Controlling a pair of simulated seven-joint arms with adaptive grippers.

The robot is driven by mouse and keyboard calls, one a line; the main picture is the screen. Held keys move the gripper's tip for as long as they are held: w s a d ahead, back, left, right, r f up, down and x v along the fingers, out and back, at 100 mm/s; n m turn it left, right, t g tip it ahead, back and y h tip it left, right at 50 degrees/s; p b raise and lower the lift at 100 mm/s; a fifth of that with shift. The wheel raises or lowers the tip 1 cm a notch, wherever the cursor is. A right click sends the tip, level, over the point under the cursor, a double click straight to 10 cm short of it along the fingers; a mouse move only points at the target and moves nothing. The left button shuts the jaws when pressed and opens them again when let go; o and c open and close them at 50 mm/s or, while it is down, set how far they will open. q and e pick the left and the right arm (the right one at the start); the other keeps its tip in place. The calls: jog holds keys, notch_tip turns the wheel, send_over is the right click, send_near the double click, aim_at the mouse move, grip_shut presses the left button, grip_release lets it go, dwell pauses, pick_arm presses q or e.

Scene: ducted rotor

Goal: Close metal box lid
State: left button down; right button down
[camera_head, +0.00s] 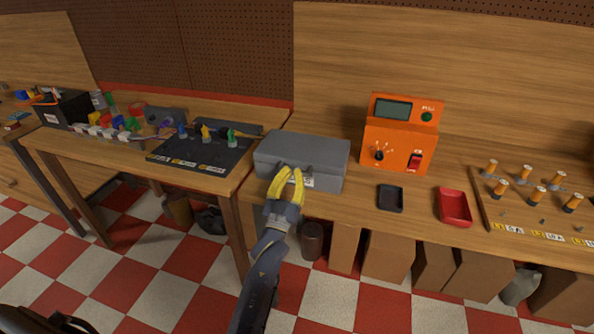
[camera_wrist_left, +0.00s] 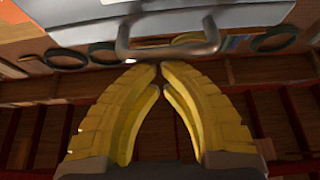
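The grey metal box (camera_head: 299,164) stands at the left end of the main bench in the head view. Its lid (camera_head: 305,148) lies flat on top and looks down. My left gripper (camera_head: 291,171) is in front of the box's front face, by the handle. In the left wrist view, the yellow fingertips (camera_wrist_left: 160,68) nearly meet with nothing visible between them. The grey handle (camera_wrist_left: 168,53) is just beyond the tips; I cannot tell whether they touch it. My right gripper is not in view.
An orange instrument (camera_head: 401,135) stands right of the box. A black tray (camera_head: 390,198) and a red tray (camera_head: 454,207) lie near the bench's front edge. A board with several orange-topped posts (camera_head: 540,205) is at the far right. A black mat (camera_head: 200,153) lies left of the box.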

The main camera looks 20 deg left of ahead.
pick_arm(q)
jog(key=shift+f, duration=0.5)
jog(key=shift+r, duration=0.1)
